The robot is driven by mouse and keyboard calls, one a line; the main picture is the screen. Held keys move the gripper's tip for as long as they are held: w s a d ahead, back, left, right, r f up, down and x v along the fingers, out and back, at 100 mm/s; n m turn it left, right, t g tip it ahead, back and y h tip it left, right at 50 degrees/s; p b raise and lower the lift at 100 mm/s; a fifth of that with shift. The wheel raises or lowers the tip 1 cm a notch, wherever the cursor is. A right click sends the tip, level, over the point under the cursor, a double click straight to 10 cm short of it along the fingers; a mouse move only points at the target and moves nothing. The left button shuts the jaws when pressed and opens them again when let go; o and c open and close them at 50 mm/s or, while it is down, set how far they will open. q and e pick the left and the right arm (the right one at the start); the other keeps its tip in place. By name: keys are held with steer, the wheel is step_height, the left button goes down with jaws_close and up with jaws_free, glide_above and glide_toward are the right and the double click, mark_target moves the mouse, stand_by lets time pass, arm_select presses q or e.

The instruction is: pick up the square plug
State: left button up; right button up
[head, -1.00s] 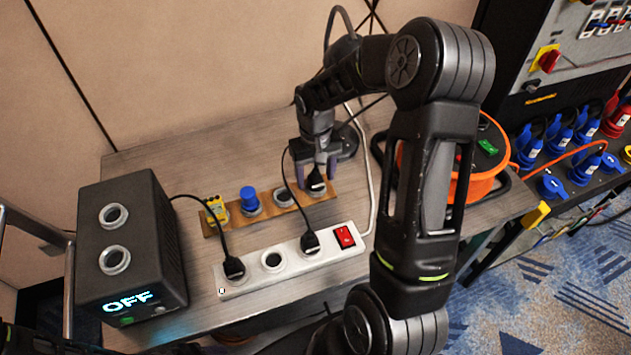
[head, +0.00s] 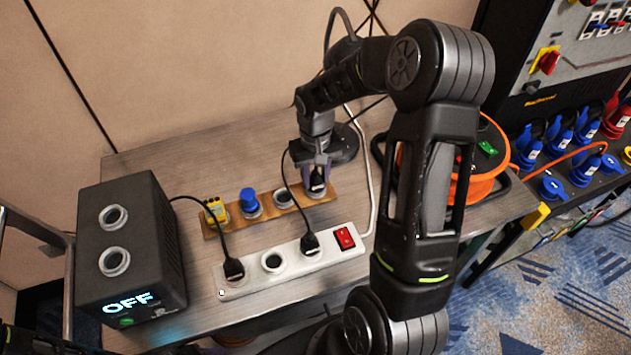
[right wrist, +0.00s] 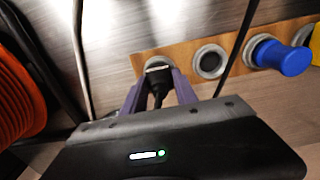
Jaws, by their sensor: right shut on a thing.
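The square plug (head: 318,183) is black with a pale marking and stands at the right end of the wooden strip (head: 265,210). In the right wrist view the plug (right wrist: 158,76) sits between the fingers, its cable running back toward the gripper. My right gripper (head: 316,176) reaches down from above and is shut on the plug. The plug is still at its round seat in the strip; I cannot tell whether it is lifted at all. My left gripper is not in view.
The strip also holds a blue plug (head: 249,202), a yellow plug (head: 216,211) and an empty ring (head: 284,198). A white power strip (head: 292,263) with two black plugs lies in front. A black box (head: 130,245) reading OFF stands left; an orange cable reel (head: 487,165) stands right.

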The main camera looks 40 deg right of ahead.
mark_target(316, 175)
jaws_close()
steer(key=shift+r, duration=0.1)
step_height(316, 175, up, 10)
steer(key=p, duration=0.7)
steer(key=shift+s, duration=0.1)
